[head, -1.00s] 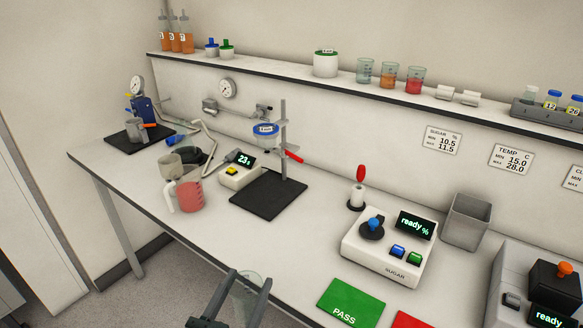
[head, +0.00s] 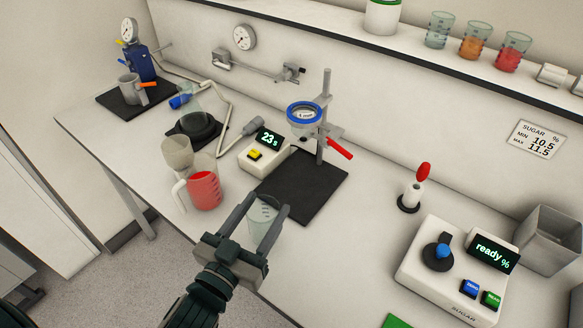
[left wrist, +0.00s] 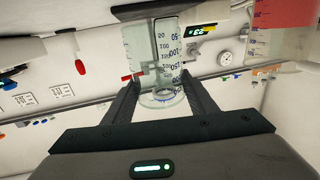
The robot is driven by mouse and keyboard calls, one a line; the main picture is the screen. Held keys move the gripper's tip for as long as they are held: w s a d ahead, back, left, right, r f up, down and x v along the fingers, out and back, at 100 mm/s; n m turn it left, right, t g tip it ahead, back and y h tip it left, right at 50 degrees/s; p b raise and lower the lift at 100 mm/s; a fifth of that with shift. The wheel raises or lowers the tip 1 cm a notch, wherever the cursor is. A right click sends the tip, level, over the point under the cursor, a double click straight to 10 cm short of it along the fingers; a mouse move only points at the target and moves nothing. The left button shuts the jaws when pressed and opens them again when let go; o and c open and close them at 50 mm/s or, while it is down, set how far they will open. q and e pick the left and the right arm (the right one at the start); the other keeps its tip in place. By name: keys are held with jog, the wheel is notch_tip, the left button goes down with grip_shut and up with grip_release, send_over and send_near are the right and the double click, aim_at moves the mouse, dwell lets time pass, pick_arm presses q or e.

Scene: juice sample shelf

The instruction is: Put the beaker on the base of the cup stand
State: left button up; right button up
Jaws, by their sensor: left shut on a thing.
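My left gripper (head: 267,205) is shut on a clear glass beaker (head: 262,221), with a finger on each side of it. The beaker, with its printed scale, also shows between the fingers in the left wrist view (left wrist: 152,52). The cup stand has a flat black base (head: 298,184), a grey post (head: 323,130) and a blue-rimmed cup (head: 303,114) held above the base. A red lever (head: 340,149) sticks out beside the post. In the head view the gripper and beaker are in front of the base's near left edge. The base is bare. My right gripper is not in view.
A timer box (head: 264,152) reading 23 s stands left of the base. A jug of red liquid (head: 204,190) stands further left, near the bench's front edge. A red-handled tool (head: 423,176) and the sugar meter (head: 415,270) are to the right, with free bench between.

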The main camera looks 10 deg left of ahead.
pick_arm(q)
jog(key=shift+w+r, duration=0.1)
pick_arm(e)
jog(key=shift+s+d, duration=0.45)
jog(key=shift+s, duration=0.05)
